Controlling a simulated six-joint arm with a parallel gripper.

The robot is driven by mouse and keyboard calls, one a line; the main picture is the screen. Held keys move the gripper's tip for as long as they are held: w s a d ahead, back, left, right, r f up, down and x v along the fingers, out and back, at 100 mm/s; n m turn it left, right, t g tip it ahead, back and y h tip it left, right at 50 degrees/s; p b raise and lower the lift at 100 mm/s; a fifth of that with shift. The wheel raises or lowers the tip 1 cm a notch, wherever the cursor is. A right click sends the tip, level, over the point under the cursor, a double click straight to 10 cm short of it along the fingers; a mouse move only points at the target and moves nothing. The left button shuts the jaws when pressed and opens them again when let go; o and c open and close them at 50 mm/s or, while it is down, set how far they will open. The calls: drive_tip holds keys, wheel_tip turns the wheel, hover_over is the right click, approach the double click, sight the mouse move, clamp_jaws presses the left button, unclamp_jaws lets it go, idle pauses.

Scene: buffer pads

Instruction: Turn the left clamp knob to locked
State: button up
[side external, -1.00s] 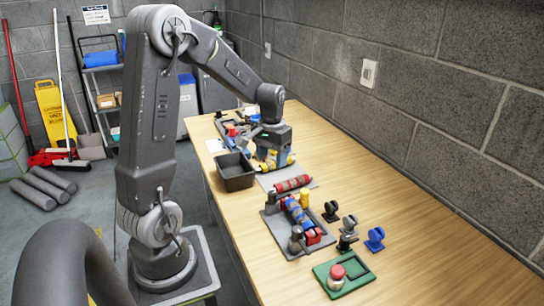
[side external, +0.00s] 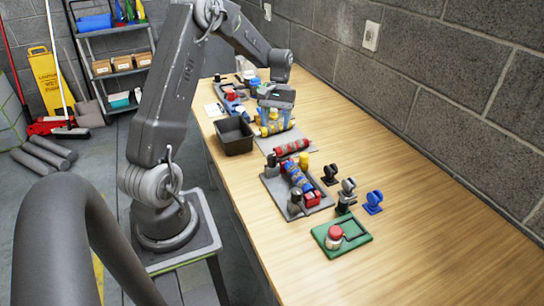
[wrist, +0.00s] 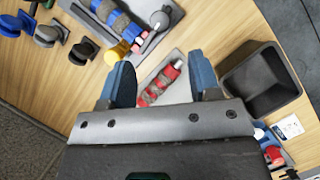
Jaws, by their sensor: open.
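A grey clamp fixture (side external: 272,184) holds a blue and grey roller (side external: 298,178). One dark clamp knob (side external: 295,203) stands at its near end, another (side external: 272,162) at its far end. In the wrist view one knob with a lever (wrist: 158,20) shows beside the roller (wrist: 120,22) near the top edge; the rest of the fixture is cut off. I cannot tell which knob is the left one.
A red roller (side external: 292,147) lies on a grey pad between gripper and fixture. A yellow cylinder (side external: 304,160) stands by the fixture. Black (side external: 330,174) and blue (side external: 373,202) holders, a green tray (side external: 342,235) and a black bin (side external: 234,135) are nearby. The table's right side is clear.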

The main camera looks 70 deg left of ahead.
sight(272, 156)
drive_tip(key=x, duration=1.1)
drive_tip(key=shift+f, duration=0.1)
drive_tip(key=shift+c, duration=0.2)
drive_tip(key=c, duration=0.9)
idle(0.4)
drive_tip(key=o, duration=0.9)
drive_tip(key=shift+o, duration=0.2)
drive_tip(key=v, duration=1.4)
drive_tip(key=shift+c, duration=0.2)
